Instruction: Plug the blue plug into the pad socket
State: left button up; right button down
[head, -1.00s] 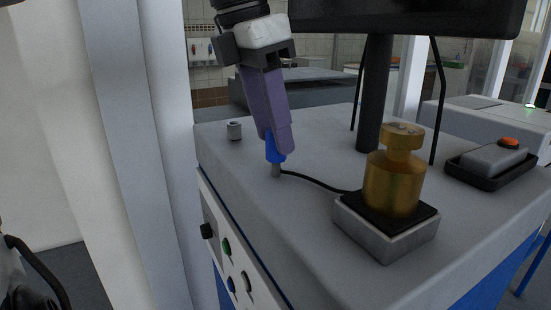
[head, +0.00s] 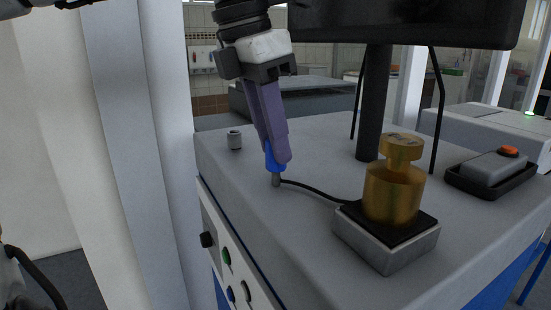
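The blue plug (head: 274,162) is upright between the purple fingers of my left gripper (head: 277,156), which look closed around it. The fingers partly hide it. Directly below it a short grey cylindrical piece (head: 276,181) stands at the grey machine top; I cannot tell whether this is the plug's tip or a socket. A black cable (head: 315,191) runs from there to the grey block (head: 390,249) with a black pad (head: 361,215). I cannot clearly make out the pad socket. My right gripper is not in view.
A brass weight (head: 393,192) stands on the black pad. A small metal cylinder (head: 234,139) stands at the back left of the machine top (head: 320,240). A black post (head: 374,105) carries a dark screen (head: 405,22). A box with an orange button (head: 509,152) sits at the right.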

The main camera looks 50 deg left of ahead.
pick_arm(q)
grip_shut()
jog(key=p+v, duration=0.3)
jog(key=shift+w+d+r, duration=0.1)
jog(key=shift+w, duration=0.2)
jog(key=shift+w+v, duration=0.2)
jog(key=shift+v, duration=0.7)
